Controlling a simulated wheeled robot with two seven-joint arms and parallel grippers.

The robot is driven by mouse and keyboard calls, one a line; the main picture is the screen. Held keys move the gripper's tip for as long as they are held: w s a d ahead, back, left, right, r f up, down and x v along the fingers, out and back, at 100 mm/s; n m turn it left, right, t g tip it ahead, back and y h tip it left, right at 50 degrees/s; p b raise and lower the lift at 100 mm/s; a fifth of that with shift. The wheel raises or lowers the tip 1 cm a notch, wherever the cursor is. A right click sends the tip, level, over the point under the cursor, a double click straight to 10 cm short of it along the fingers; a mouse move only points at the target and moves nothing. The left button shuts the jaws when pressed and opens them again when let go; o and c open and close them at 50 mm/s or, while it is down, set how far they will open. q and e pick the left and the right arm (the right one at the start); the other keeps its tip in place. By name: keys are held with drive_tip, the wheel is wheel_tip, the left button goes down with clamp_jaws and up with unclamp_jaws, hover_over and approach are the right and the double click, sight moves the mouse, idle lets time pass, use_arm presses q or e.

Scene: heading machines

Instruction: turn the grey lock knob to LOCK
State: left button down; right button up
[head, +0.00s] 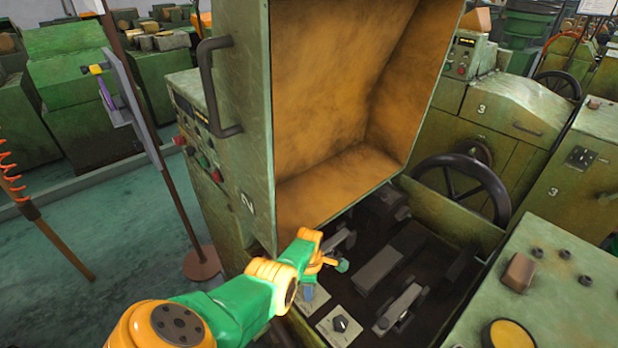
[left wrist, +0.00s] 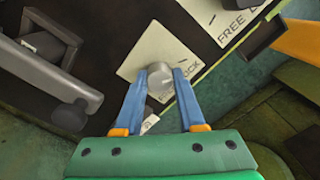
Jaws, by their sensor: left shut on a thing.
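The grey lock knob (left wrist: 160,79) is round and sits on a pale plate (left wrist: 132,66) in the left wrist view. The letters "OCK" show at the plate's right edge. My left gripper (left wrist: 160,74) has its two blue fingers on either side of the knob and is shut on it. Which way the knob points cannot be told. In the head view my left gripper (head: 308,293) reaches down at the machine's front edge, and the knob is hidden there. My right gripper is not in view.
A second pale plate with a black knob (head: 340,324) lies just right of my gripper. The open green guard (head: 245,110) with its handle (head: 208,85) rises above my left arm. Metal levers (head: 400,308) and a black handwheel (head: 465,185) are further right.

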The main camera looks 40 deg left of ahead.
use_arm(q)
drive_tip(key=shift+w+r, duration=0.1)
idle(0.4)
drive_tip(key=c, duration=0.5)
unclamp_jaws()
drive_tip(key=shift+r, duration=0.5)
wheel_tip(320, 180, up, 6)
drive_tip(key=shift+r+p, duration=0.1)
drive_tip(key=shift+p, duration=0.25)
